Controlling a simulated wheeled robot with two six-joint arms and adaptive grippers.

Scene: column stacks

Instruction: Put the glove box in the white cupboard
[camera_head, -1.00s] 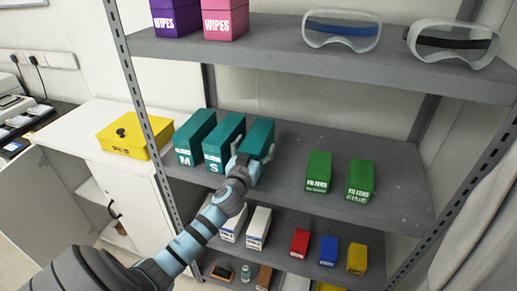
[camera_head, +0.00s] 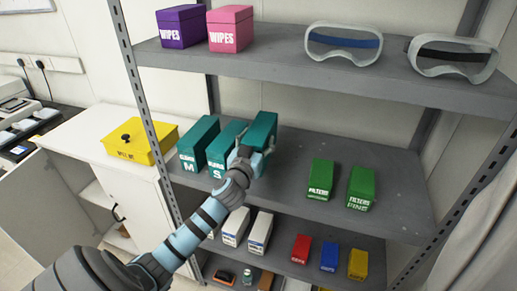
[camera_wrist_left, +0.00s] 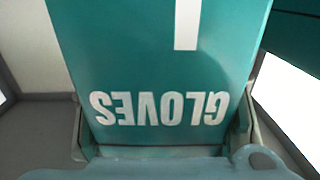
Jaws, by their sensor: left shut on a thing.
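A teal glove box (camera_head: 263,131) is held at the middle shelf of the grey rack, right of two similar teal boxes marked M (camera_head: 198,143) and S (camera_head: 226,148). My left gripper (camera_head: 252,158) is shut on it. In the left wrist view the box (camera_wrist_left: 160,70) fills the middle between the two fingers (camera_wrist_left: 160,145), with "GLOVES" upside down. The white cupboard (camera_head: 140,195) stands left of the rack. Its front is partly open, showing an inner shelf and a black handle. My right gripper is not in view.
Two green filter boxes (camera_head: 320,180) stand on the same shelf (camera_head: 400,215) to the right. A yellow box (camera_head: 130,143) sits on the cupboard top. Wipes boxes (camera_head: 181,27) and goggles (camera_head: 343,42) are above; several small boxes (camera_head: 329,254) are below. A rack post (camera_head: 150,130) stands between shelf and cupboard.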

